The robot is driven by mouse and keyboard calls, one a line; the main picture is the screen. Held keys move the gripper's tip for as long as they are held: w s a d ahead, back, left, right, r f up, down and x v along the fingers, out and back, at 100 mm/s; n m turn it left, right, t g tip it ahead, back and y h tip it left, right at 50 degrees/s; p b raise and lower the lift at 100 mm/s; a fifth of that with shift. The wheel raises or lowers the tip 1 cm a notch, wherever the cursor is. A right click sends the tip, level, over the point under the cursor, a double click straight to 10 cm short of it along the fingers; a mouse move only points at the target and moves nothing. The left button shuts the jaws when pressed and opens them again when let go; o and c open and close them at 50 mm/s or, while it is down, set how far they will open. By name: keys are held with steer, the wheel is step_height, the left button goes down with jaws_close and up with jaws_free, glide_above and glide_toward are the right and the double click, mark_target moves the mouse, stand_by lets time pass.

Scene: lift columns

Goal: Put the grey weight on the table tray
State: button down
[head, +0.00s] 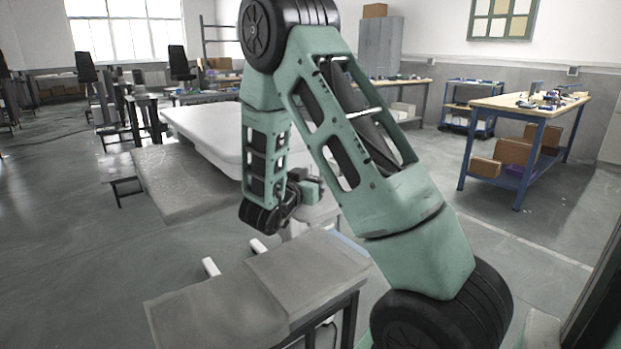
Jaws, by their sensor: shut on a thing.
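My gripper (308,188) is in the middle of the head view, beyond the near grey table, at the end of my green arm. Its fingertips are small and partly hidden by my own wrist. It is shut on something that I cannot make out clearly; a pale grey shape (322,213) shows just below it. No separate grey weight stands out elsewhere. A flat grey tray-like top (185,190) lies left of my gripper, beside a white rounded top. I cannot tell for certain which surface is the table tray.
A grey two-level table (225,309) stands in front. The white rounded top (205,128) is behind my forearm. A blue-framed workbench (520,105) with boxes stands at the right.

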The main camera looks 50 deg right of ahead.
stand_by(0.3)
steer(key=c, duration=0.5)
jaws_free()
steer(key=shift+f, duration=0.1)
